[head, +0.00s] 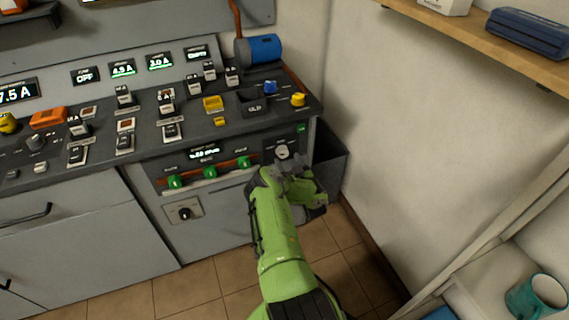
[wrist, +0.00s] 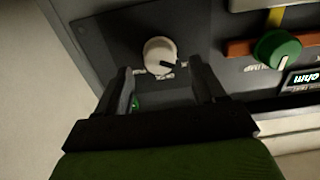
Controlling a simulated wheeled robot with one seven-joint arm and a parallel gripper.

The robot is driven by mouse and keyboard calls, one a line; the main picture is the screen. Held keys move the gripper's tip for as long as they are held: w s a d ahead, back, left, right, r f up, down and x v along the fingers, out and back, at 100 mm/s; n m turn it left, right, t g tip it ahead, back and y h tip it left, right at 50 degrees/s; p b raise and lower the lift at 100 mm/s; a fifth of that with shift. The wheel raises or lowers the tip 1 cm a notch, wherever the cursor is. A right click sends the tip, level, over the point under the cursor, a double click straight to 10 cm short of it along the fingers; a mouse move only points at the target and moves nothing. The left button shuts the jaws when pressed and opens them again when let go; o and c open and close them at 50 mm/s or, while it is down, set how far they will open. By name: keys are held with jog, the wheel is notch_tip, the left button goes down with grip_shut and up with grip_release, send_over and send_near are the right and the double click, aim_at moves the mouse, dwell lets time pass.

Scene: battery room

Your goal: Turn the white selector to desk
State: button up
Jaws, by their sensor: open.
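The white selector (wrist: 160,52) is a round knob with a dark pointer mark, set on a dark panel. In the head view the white selector (head: 283,152) is at the right end of the console's front, just above my gripper (head: 288,172). In the wrist view my gripper (wrist: 165,82) is open, with one finger on each side below the knob. No contact with the knob shows. Small white lettering sits around the knob, partly hidden by the fingers and too small to read. A small green light (wrist: 135,103) shows between the fingers.
Green knobs (head: 209,172) sit in a row left of the selector; one green knob (wrist: 278,50) is close by in the wrist view. A dark open bin (head: 330,175) stands right of the console. A wall is at right. Tiled floor (head: 200,288) is clear in front.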

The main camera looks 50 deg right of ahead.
aim_at(284, 155)
jog(key=b+x, duration=0.1)
jog(key=x, duration=0.2)
jog(key=shift+f, duration=0.15)
jog(key=shift+w+d, duration=0.25)
jog(key=shift+w, duration=0.15)
jog(key=c, duration=1.1)
jog(key=shift+o, duration=0.2)
